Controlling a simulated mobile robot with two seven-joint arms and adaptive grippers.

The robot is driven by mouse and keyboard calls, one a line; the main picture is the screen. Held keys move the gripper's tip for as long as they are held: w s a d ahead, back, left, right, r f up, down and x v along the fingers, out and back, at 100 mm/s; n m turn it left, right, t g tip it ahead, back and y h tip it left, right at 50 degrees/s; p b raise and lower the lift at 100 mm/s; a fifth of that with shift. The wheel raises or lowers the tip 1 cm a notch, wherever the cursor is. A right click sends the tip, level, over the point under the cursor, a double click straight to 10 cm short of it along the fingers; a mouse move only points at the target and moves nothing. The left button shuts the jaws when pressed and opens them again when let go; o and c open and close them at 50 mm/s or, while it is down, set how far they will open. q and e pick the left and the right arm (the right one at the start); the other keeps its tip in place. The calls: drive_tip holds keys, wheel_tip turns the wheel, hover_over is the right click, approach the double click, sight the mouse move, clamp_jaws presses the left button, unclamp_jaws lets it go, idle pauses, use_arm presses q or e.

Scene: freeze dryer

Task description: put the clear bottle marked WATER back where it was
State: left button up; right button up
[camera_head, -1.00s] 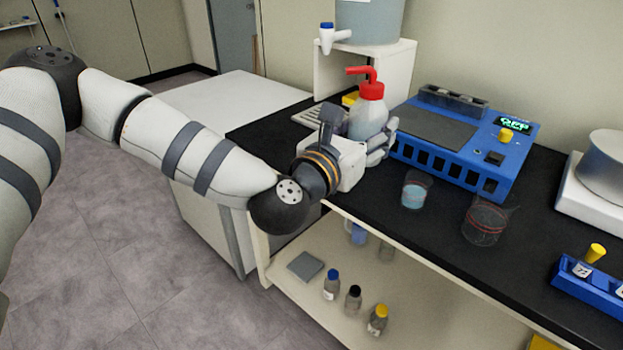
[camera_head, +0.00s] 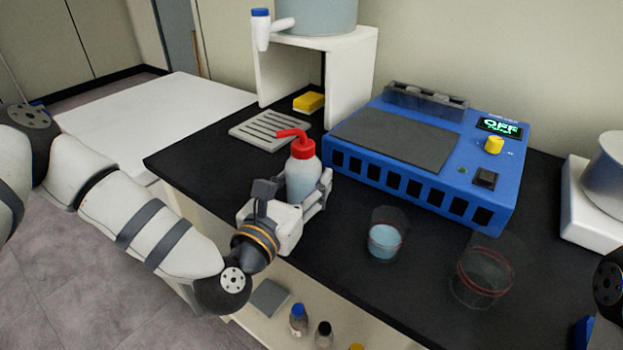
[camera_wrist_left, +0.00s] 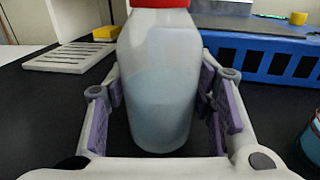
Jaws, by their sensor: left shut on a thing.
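The clear bottle (camera_head: 303,172) has a red cap and a red angled spout and holds pale liquid. It is upright near the front left edge of the black bench top. My left gripper (camera_head: 311,196) is shut on it around its lower body. In the left wrist view the bottle (camera_wrist_left: 160,80) stands between the purple finger pads. I cannot read a WATER mark from here. Whether the bottle's base touches the bench is not clear. Only a dark piece of my right arm shows at the right edge; its gripper is out of view.
A slotted white drip tray (camera_head: 268,131) and a yellow sponge (camera_head: 309,102) lie behind the bottle, by a white stand (camera_head: 352,85). A blue device (camera_head: 425,155) stands to the right. A beaker of blue liquid (camera_head: 384,240) and a larger clear beaker (camera_head: 482,277) stand near the front edge.

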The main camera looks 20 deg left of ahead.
use_arm(q)
drive_tip(key=shift+s+d+r, duration=0.15)
drive_tip(key=shift+s+r, duration=0.05)
drive_tip(key=shift+s, duration=0.3)
drive_tip(key=shift+w+f, duration=0.2)
drive_tip(key=shift+f, duration=0.15)
drive_tip(key=o, duration=1.4)
drive_tip(key=shift+r, duration=0.1)
drive_tip(key=shift+o, duration=0.5)
use_arm(e)
drive_tip(key=shift+s+f, duration=0.1)
drive_tip(key=shift+s, duration=0.3)
